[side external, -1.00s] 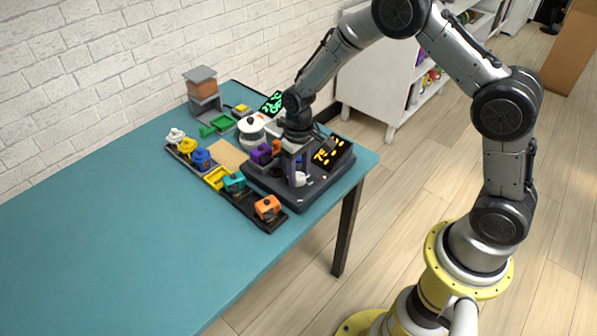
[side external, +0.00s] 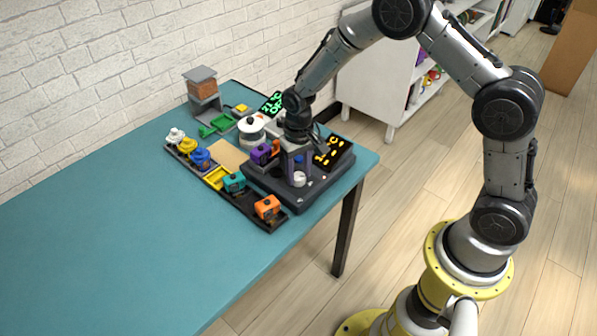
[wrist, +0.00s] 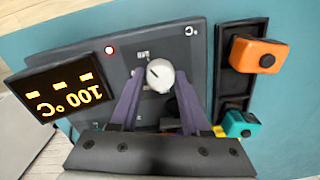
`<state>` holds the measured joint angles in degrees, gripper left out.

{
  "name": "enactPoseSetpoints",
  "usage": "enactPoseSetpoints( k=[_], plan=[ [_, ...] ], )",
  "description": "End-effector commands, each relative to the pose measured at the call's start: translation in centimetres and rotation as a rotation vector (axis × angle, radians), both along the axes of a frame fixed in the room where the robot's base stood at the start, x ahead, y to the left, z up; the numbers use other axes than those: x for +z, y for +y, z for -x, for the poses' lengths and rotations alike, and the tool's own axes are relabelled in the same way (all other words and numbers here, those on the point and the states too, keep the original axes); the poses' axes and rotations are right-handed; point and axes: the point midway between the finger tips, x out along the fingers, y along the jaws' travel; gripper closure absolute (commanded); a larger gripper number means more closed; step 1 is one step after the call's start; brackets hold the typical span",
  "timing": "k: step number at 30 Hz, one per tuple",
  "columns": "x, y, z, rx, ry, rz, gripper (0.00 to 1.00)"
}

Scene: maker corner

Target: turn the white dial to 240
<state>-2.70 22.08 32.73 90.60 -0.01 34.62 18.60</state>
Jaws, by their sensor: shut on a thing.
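The white dial (wrist: 159,75) sits on the dark control panel (wrist: 198,60), with a short dark pointer mark toward the upper left in the wrist view. My gripper (wrist: 160,82) is shut on the dial, with a purple finger on each side of it. In the side view the white dial (side external: 299,179) shows below my gripper (side external: 297,172). The display (wrist: 68,91) is upside down in the wrist view and appears to read 100 °C, with several dashes. It also shows in the side view (side external: 333,153), too small to read surely.
A dark tray (wrist: 232,88) beside the panel holds an orange block (wrist: 258,55) and a teal block (wrist: 240,124). A white round pot (side external: 251,130) and a green-lettered display (side external: 272,105) stand behind. The teal table (side external: 110,220) is clear at left.

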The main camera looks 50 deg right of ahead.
Motion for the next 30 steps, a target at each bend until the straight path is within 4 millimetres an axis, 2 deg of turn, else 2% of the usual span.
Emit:
enactPoseSetpoints(
  k=[1,2,6,15,19,23,30],
  plan=[
    [0.2,0.0,-0.1,-0.002,-0.003,0.0,1.0],
    [0.2,0.0,-0.1,-0.002,-0.003,0.0,0.48],
    [0.1,0.0,-0.1,-0.001,-0.002,0.0,0.23],
    [0.1,0.0,0.0,0.0,-0.001,-0.001,0.23],
    [0.9,0.0,-0.1,0.0,-0.003,0.0,0.23],
    [3.0,0.0,-0.1,0.0,-0.006,0.0,0.23],
    [8.3,0.0,-0.1,0.0,-0.007,0.0,0.23]
  ],
)
